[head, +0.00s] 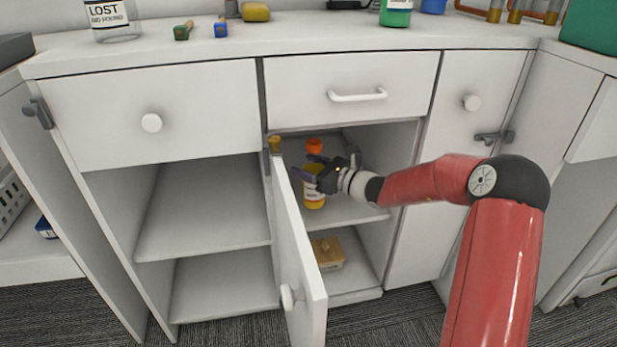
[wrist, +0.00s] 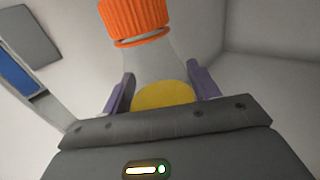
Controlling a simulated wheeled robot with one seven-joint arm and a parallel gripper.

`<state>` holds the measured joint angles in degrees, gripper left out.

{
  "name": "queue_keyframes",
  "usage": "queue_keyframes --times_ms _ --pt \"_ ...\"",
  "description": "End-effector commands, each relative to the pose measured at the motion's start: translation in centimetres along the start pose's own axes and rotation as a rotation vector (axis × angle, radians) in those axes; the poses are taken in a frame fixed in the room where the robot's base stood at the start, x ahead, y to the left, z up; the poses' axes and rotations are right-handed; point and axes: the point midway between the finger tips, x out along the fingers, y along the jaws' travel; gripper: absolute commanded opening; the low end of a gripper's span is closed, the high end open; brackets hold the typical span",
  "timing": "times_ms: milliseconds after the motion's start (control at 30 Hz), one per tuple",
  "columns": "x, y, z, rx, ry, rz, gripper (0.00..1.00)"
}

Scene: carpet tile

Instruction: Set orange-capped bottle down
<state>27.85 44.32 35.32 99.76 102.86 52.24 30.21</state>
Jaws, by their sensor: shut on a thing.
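The orange-capped bottle (head: 314,197) has a yellow lower part and an orange cap. It is inside the open cabinet section, at the upper shelf (head: 345,212). My gripper (head: 314,172) is shut on it, reaching in from the right. In the wrist view the bottle (wrist: 160,68) stands between the two purple-grey fingers (wrist: 160,90), its ribbed orange cap above them. The bottle looks upright. Whether its base touches the shelf I cannot tell.
The open white cabinet door (head: 296,240) stands just left of the bottle. A wooden box (head: 328,254) lies on the lower shelf. A closed drawer (head: 350,90) is above the opening. The left cabinet shelves (head: 205,215) are empty.

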Motion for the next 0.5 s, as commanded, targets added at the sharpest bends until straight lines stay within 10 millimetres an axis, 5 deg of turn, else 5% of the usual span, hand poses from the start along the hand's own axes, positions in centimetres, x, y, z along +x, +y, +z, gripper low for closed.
queue_keyframes --times_ms 200,500 --pt "0.0 0.0 -3.3 0.002 -0.003 0.000 0.22" --pt "0.0 0.0 -3.5 0.000 -0.003 0.000 0.22"
